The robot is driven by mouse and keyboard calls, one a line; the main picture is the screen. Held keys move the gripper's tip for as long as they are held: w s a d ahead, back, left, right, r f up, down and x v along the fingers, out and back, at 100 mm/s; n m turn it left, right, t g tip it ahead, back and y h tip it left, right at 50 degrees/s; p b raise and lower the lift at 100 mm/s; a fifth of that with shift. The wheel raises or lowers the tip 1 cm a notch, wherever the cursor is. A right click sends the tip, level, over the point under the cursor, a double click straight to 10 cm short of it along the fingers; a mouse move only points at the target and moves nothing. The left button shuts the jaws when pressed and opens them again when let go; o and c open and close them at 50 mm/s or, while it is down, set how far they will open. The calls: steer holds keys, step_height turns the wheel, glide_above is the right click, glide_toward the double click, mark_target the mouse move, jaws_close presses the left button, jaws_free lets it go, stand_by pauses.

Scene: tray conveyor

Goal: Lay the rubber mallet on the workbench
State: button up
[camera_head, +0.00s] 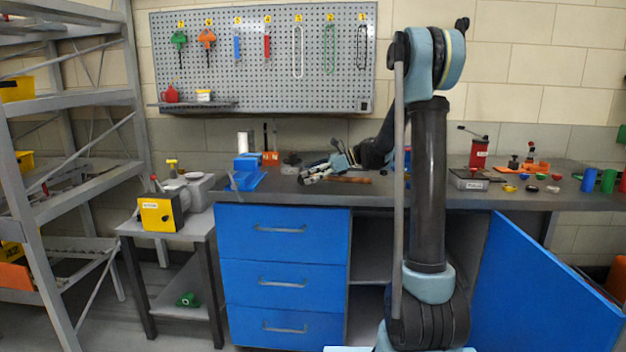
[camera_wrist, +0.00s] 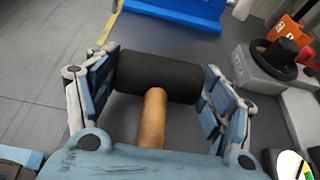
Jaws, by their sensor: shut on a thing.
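The rubber mallet has a black cylindrical head (camera_wrist: 160,76) and a wooden handle (camera_wrist: 152,118). In the wrist view, the head lies crosswise between the two fingers of my gripper (camera_wrist: 158,84), and the handle runs back toward the palm. My gripper is shut on the mallet head. In the head view, my gripper (camera_head: 322,170) is low at the workbench (camera_head: 420,196), left of my upright arm. The brown handle (camera_head: 348,179) shows close to the bench surface there. I cannot tell whether the mallet touches the bench.
A blue vise-like fixture (camera_head: 246,176) stands on the bench to the left. A grey block with black and orange parts (camera_wrist: 268,66) is right of my gripper. Small parts and a red grinder (camera_head: 479,152) stand farther right. A blue cabinet door (camera_head: 540,285) hangs open below.

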steer(key=shift+f, duration=0.55)
steer(key=o, duration=1.4)
steer(key=shift+f, duration=0.1)
